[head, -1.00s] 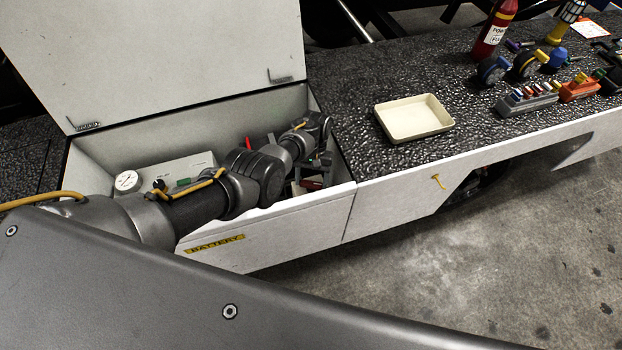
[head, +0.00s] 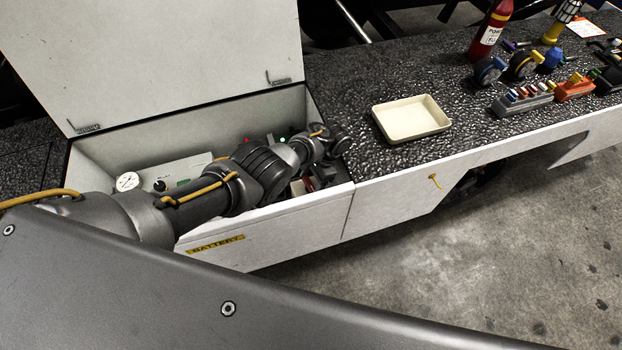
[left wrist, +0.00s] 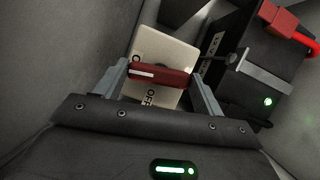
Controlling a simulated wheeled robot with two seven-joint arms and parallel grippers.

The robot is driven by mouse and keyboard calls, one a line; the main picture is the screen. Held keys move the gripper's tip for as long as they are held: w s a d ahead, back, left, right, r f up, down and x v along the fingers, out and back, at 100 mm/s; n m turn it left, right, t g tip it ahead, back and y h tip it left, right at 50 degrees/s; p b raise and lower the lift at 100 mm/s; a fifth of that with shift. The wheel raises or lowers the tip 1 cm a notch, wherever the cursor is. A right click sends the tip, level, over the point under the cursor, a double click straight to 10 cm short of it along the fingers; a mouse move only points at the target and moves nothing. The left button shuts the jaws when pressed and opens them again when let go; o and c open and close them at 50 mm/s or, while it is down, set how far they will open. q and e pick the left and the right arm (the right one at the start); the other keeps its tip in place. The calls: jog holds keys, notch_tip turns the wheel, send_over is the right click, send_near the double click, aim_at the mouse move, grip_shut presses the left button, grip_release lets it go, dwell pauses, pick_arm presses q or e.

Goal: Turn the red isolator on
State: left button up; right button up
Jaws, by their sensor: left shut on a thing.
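The red isolator handle (left wrist: 160,75) sits on a cream plate (left wrist: 172,48) in the left wrist view. The plate has an OFF label below the handle and a partly hidden label beginning with O at its left. The handle lies crosswise, with a white mark at its left end near that left label. My left gripper (left wrist: 158,78) is shut on the handle, one finger at each end. In the head view my left arm reaches into the open battery box, and its wrist hides most of the grip. My right gripper is not in view.
The battery box (head: 265,222) has its lid (head: 160,55) raised. Inside are a gauge (head: 127,181) and, in the wrist view, a black unit (left wrist: 245,85) with a red lead and green light. A cream tray (head: 411,119) stands on the dark top to the right.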

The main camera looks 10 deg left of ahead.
pick_arm(q)
jog(key=shift+m+t, duration=0.3)
jog(key=shift+m, duration=0.6)
jog(key=o, duration=1)
jog(key=shift+y, duration=0.3)
jog(key=shift+d+r+p, duration=0.1)
jog(key=shift+p, duration=0.25)
jog(key=p+v, duration=0.2)
jog(key=v, duration=0.8)
jog(key=shift+r, duration=0.3)
jog(key=shift+r+p, duration=0.1)
jog(key=shift+p, duration=0.25)
